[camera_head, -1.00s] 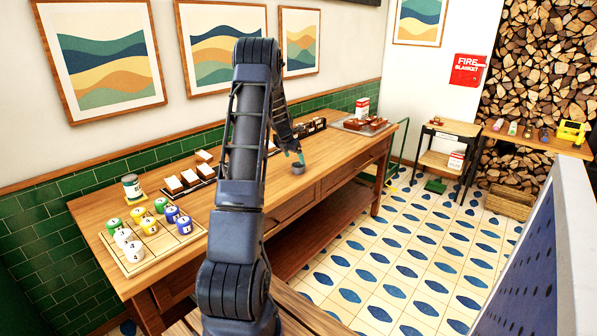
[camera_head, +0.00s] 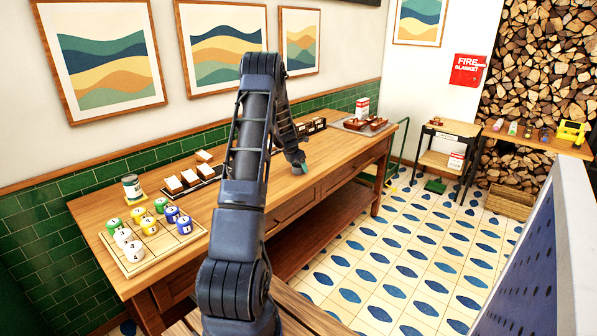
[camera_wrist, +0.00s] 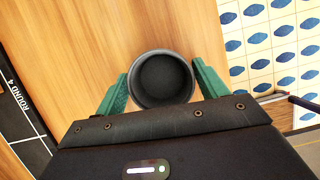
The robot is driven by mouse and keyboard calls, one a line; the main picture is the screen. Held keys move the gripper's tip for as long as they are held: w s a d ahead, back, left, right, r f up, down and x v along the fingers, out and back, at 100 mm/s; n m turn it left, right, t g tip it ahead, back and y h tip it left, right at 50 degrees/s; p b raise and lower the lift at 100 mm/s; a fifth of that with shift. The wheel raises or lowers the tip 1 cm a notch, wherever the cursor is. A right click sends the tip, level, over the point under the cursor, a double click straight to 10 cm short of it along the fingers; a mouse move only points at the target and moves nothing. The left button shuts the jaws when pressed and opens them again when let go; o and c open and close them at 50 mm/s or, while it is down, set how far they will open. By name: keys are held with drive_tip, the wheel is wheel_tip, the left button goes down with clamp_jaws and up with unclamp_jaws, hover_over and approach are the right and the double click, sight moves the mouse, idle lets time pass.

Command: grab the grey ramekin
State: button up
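The grey ramekin (camera_wrist: 162,80) is a small round dark-grey cup, seen from above in the wrist view, upright on the wooden table. My gripper (camera_wrist: 160,72) is low over the table, with one green finger on the left of the ramekin and one on the right. The fingers are open around it, very near its sides; whether either touches cannot be told. In the head view my gripper (camera_head: 299,168) is at the table's front part, and the ramekin is hidden behind it.
The long wooden table (camera_head: 345,156) is bare around my gripper. A board with several numbered pots (camera_head: 140,238), a tin (camera_head: 132,188) and dark trays with white-and-brown pieces (camera_head: 190,180) stand to the left. The table's front edge is close; tiled floor lies beyond.

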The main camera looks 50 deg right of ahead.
drive_tip(key=c, duration=0.6)
